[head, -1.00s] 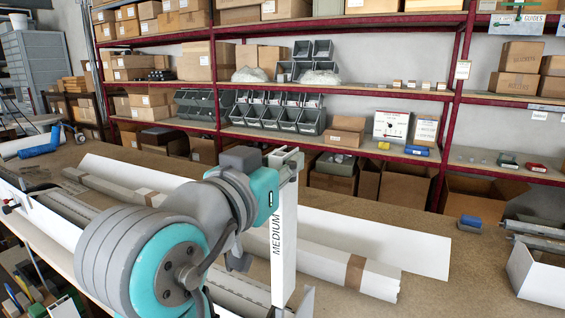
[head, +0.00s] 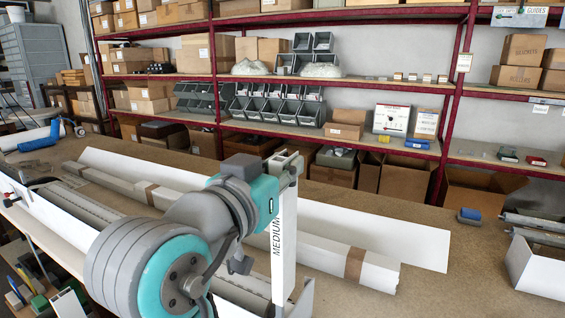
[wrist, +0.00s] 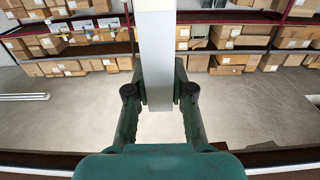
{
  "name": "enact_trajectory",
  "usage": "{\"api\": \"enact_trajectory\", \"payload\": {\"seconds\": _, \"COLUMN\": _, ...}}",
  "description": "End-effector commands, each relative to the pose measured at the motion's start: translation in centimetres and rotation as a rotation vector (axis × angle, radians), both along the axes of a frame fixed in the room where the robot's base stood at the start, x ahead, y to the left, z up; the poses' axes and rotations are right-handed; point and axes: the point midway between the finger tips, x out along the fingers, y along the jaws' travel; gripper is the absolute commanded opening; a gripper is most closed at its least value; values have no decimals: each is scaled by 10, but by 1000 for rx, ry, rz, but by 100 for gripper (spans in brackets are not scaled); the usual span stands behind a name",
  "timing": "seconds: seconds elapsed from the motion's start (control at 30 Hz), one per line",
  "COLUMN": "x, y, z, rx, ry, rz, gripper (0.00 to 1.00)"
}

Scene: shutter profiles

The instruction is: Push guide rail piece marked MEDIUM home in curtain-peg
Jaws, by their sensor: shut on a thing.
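The white guide rail piece marked MEDIUM (head: 284,225) stands roughly upright at the middle of the head view, its lettering facing left. My gripper (head: 290,163) is shut on its upper part. In the wrist view the rail (wrist: 157,45) runs up between the two dark fingers of my gripper (wrist: 159,92). In the head view the rail's lower end drops toward the front of the bench, beside a grey slatted shutter curtain (head: 245,292).
A long wrapped white bundle (head: 320,255) and a long white panel (head: 410,233) lie behind the rail on the brown bench (head: 425,285). A blue block (head: 470,214) and a white open profile (head: 535,275) are at the right. Shelves with boxes stand behind.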

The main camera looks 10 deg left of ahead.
Motion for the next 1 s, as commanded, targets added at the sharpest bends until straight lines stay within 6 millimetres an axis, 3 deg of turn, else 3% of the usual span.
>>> {"api": "enact_trajectory", "payload": {"seconds": 1.0, "x": 0, "y": 0, "z": -22, "rx": 1, "ry": 0, "rz": 0, "gripper": 0}}
